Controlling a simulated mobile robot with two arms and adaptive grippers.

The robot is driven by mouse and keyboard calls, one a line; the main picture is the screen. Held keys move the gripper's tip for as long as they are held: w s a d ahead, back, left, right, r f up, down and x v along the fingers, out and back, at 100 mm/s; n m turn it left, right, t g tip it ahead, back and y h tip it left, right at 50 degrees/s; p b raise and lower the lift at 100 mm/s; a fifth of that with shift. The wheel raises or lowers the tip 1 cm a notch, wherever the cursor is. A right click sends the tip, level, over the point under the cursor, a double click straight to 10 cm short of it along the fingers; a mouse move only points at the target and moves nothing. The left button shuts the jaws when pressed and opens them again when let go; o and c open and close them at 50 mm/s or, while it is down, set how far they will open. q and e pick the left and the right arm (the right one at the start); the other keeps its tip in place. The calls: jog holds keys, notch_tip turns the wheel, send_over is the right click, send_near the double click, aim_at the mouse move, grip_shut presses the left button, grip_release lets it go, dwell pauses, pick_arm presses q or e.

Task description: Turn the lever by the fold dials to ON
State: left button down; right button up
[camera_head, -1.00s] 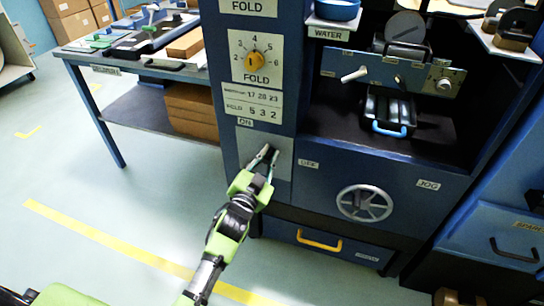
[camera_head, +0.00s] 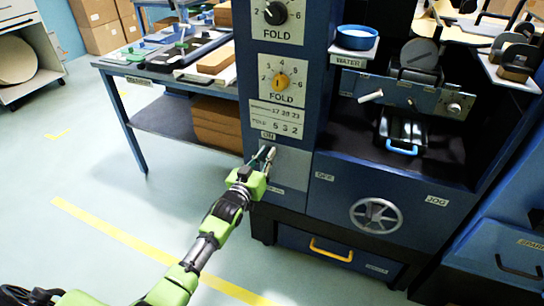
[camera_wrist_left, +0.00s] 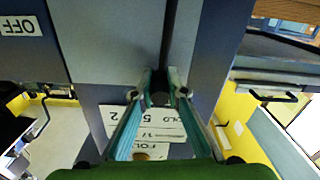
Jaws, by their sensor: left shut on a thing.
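The fold dials are on the blue column in the head view: a black one (camera_head: 275,13) above a yellow one (camera_head: 281,80). Below them is a grey lever plate (camera_head: 292,168), with an ON label (camera_head: 268,135) at its upper left and an OFF label (camera_head: 324,177) to its right. My left gripper (camera_head: 264,158) is at the plate's left part, just below ON, shut on the lever, which its fingers mostly hide. In the left wrist view its fingers (camera_wrist_left: 157,92) close around a small dark part. The OFF label (camera_wrist_left: 18,26) shows at upper left there. My right gripper is not in view.
A handwheel (camera_head: 375,215) and a yellow-handled drawer (camera_head: 330,250) are to the right and below. A side table (camera_head: 165,75) with tools and boards stands left of the column.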

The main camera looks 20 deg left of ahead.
pick_arm(q)
jog(key=shift+a+n, duration=0.4)
jog(key=shift+a, duration=0.05)
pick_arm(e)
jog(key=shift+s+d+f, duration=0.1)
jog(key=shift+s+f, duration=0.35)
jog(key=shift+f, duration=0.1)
pick_arm(q)
jog(key=c, duration=2)
grip_release()
jog(key=shift+a, duration=0.1)
jog(key=shift+s+f, duration=0.1)
jog(key=shift+s, duration=0.3)
jog(key=s, duration=1.1)
jog(key=shift+s+a, duration=0.1)
jog(key=shift+a, duration=0.05)
